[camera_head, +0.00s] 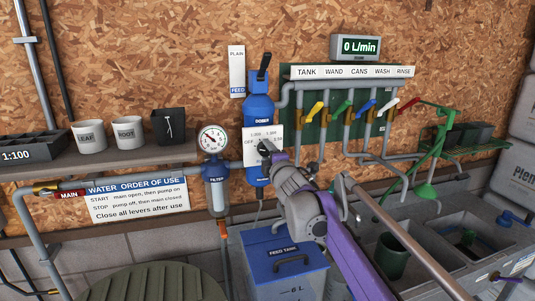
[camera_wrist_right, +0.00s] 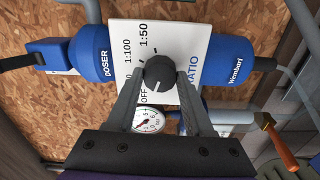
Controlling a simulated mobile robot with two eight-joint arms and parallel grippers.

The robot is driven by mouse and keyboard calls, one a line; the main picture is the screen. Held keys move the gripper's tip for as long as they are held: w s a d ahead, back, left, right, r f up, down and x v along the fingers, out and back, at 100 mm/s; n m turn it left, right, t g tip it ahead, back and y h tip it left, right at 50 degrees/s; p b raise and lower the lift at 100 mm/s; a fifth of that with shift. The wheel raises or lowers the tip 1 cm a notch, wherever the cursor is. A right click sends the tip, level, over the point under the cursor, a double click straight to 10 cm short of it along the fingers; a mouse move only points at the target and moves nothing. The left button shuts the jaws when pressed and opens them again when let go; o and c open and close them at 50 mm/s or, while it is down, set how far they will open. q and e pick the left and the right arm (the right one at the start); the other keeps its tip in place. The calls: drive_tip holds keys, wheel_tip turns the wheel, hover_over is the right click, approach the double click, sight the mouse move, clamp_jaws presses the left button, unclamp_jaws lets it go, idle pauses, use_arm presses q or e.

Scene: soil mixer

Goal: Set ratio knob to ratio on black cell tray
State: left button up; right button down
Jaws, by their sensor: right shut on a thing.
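The ratio knob (camera_wrist_right: 159,72) is round and black, on a white dial plate (camera_wrist_right: 122,50) marked OFF, 1:100, 1:50 and RATIO. Its pale pointer mark faces down toward OFF in the right wrist view. My right gripper (camera_wrist_right: 160,88) is shut on the knob, one finger on each side. In the head view, my right gripper (camera_head: 268,155) covers most of the knob, and the dial plate (camera_head: 252,139) shows beside it on the blue doser (camera_head: 259,108). The black cell tray (camera_head: 32,149) is on the left shelf, labelled 1:100. My left gripper is not in view.
A pressure gauge (camera_head: 213,139) and blue filter (camera_head: 216,184) stand left of the doser. Coloured levers (camera_head: 343,108) and pipes are to its right. Pots (camera_head: 88,136) sit on the shelf. The feed tank (camera_head: 284,258) is below.

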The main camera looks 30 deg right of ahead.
drive_tip(key=m+b, duration=0.1)
drive_tip(key=m, duration=0.8)
drive_tip(key=shift+b, duration=0.4)
drive_tip(key=shift+m, duration=0.3)
drive_tip(key=shift+c, duration=1.4)
unclamp_jaws()
drive_tip(key=shift+s, duration=0.1)
drive_tip(key=b+v, duration=0.1)
drive_tip(key=v, duration=0.9)
drive_tip(key=shift+s, duration=0.35)
